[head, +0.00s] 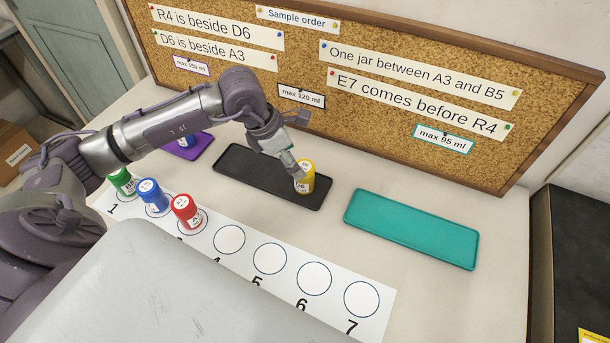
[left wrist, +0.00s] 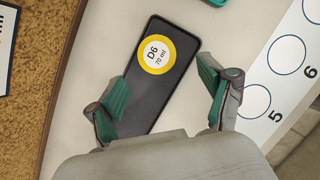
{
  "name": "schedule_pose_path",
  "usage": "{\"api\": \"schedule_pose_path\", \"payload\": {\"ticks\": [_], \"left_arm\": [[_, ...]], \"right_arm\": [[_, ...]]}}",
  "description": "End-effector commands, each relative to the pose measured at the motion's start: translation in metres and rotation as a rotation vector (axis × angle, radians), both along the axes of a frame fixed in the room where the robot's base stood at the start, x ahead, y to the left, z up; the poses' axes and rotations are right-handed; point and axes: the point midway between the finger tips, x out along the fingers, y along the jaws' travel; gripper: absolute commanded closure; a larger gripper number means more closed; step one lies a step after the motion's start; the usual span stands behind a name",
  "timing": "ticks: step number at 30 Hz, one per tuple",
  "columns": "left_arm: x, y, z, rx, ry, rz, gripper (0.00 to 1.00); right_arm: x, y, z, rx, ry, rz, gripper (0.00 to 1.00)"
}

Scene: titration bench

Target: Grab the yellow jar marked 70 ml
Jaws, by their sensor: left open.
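The yellow jar (head: 305,178) stands upright near the right end of the black tray (head: 241,163) in the head view. In the left wrist view the jar (left wrist: 157,54) shows its lid, marked D6 and 70 ml, near the far end of the black tray (left wrist: 178,35). My left gripper (head: 297,171) is at the jar in the head view, partly in front of it. In the left wrist view the left gripper (left wrist: 163,80) is open, its teal-padded fingers apart and empty, with the jar ahead of the gap. My right gripper is not in view.
A teal tray (head: 412,228) lies to the right and a purple tray (head: 190,147) at the left. Green (head: 122,181), blue (head: 152,195) and red (head: 185,211) jars stand on the numbered strip (head: 378,322). A corkboard (head: 305,65) stands behind.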

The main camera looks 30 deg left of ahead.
Motion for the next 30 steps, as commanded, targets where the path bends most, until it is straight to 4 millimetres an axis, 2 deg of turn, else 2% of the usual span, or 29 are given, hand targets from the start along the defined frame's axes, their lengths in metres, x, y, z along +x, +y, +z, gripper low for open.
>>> {"api": "schedule_pose_path", "payload": {"ticks": [2,5,11,15,18,22,28,30], "left_arm": [[0.004,-0.004,-0.011,-0.002,0.002,0.000,0.19],[0.007,-0.006,-0.021,-0.002,0.000,0.001,0.19],[0.009,-0.010,-0.035,-0.002,0.003,0.001,0.19],[0.013,-0.014,-0.055,-0.002,0.004,0.002,0.19],[0.018,-0.018,-0.068,-0.002,0.001,0.000,0.19],[0.020,-0.019,-0.075,-0.001,-0.001,0.000,0.19],[0.020,-0.019,-0.076,0.000,-0.002,-0.001,0.19],[0.020,-0.019,-0.076,-0.001,-0.001,0.000,0.31]], "right_arm": [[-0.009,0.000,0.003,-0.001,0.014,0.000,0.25],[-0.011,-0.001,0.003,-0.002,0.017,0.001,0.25],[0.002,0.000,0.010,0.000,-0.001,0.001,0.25],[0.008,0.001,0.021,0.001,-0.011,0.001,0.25],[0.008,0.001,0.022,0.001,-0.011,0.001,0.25],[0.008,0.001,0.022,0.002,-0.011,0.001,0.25],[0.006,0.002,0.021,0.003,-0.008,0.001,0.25],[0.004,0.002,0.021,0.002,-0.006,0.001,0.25]]}}
